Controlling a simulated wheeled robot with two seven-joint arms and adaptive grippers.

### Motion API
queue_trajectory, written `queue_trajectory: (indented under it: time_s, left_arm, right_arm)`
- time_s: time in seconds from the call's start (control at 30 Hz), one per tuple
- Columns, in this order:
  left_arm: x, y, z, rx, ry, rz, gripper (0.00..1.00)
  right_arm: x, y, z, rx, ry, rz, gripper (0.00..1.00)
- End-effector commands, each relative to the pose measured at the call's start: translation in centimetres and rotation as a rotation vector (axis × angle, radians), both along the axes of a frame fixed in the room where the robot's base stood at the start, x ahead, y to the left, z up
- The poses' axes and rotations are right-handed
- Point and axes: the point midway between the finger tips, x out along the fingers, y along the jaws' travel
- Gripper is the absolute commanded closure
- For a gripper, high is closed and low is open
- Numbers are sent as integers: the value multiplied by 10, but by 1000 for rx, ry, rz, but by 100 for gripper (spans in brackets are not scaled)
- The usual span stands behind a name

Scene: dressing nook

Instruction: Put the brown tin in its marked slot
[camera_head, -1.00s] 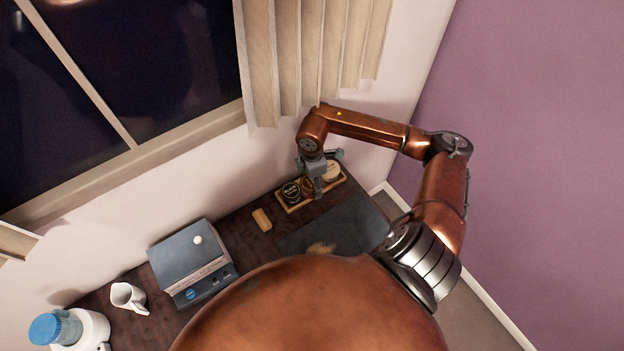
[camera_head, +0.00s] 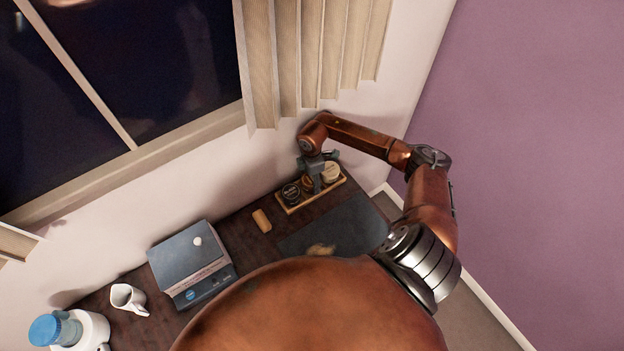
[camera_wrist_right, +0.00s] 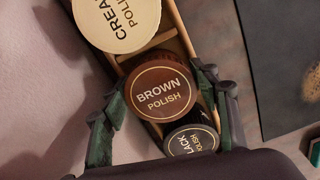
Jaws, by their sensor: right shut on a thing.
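The brown tin (camera_wrist_right: 160,92), labelled "BROWN POLISH", shows upright in the right wrist view between the two fingers of my right gripper (camera_head: 314,187). The gripper is shut on it. The tin is at the middle part of the wooden tray (camera_head: 316,199), between the cream polish tin (camera_wrist_right: 117,22) and the black polish tin (camera_wrist_right: 192,141). In the head view the brown tin (camera_head: 307,183) is partly hidden by the gripper. I cannot tell whether it rests fully on the tray floor. My left gripper is out of view.
A dark mat (camera_head: 345,228) with a brush-like item lies in front of the tray. A tan block (camera_head: 262,220) lies left of it. A grey-blue box (camera_head: 190,262) and a white pitcher (camera_head: 128,298) stand farther left. The wall and curtain (camera_head: 310,60) are close behind.

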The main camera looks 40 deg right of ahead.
Motion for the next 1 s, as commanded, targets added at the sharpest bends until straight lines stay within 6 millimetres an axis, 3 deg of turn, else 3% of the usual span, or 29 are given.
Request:
queue_trajectory:
  time_s: [0.27,0.3,0.53,0.83,1.0]
  left_arm:
    - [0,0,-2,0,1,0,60]
    - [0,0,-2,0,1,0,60]
    - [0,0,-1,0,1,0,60]
    - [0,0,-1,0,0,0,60]
    - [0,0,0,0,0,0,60]
  right_arm:
    - [0,0,-3,0,0,0,73]
    - [0,0,-4,0,1,0,43]
    - [0,0,-3,0,0,0,28]
    - [0,0,-1,0,0,0,27]
    - [1,0,16,0,-2,0,27]
